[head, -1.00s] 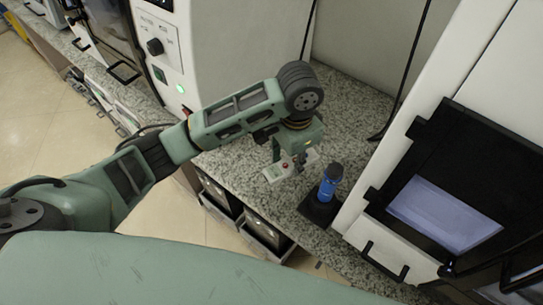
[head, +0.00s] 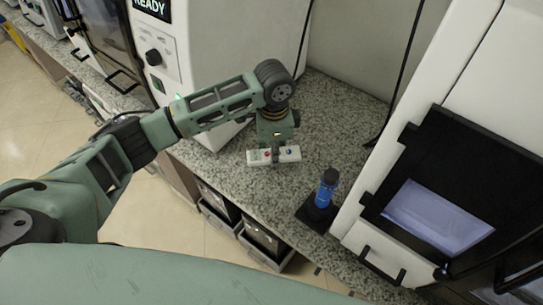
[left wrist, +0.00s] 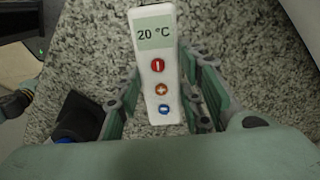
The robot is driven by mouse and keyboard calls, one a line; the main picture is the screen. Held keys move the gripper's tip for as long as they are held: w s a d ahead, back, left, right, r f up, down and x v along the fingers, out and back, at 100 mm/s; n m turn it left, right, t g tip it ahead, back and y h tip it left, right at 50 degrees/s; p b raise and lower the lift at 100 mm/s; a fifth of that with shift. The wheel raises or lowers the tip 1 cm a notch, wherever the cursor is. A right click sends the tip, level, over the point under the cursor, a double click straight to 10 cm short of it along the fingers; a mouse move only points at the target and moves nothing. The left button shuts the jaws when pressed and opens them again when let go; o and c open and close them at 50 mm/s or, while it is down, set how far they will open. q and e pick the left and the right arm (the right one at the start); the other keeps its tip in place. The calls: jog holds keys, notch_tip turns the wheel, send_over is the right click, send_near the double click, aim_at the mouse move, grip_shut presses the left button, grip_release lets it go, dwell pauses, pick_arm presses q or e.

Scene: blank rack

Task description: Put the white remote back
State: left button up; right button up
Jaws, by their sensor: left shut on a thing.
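The white remote (head: 288,153) is in my left gripper (head: 275,152), over the speckled counter in the head view. In the left wrist view the remote (left wrist: 157,65) lies between the two fingers, with a "20 °C" display at its far end and a red, an orange and a blue button. My left gripper (left wrist: 162,100) is shut on it. I cannot tell its exact height above the counter. My right gripper is in neither current view.
A blue cylindrical device (head: 326,188) stands on a black base (head: 315,214) to the right of the remote. The granite counter (head: 340,120) is clear behind the remote.

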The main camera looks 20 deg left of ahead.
pick_arm(q)
jog(key=shift+a+f, duration=0.2)
jog(key=shift+a, duration=0.05)
notch_tip(320, 180, down, 3)
jog(key=shift+f+p, duration=0.1)
jog(key=shift+p, duration=0.2)
jog(key=shift+f, duration=0.3)
jog(key=shift+f, duration=0.15)
jog(key=o, duration=1.3)
notch_tip(320, 180, up, 12)
jog(key=shift+r+b, duration=0.15)
jog(key=shift+b, duration=0.2)
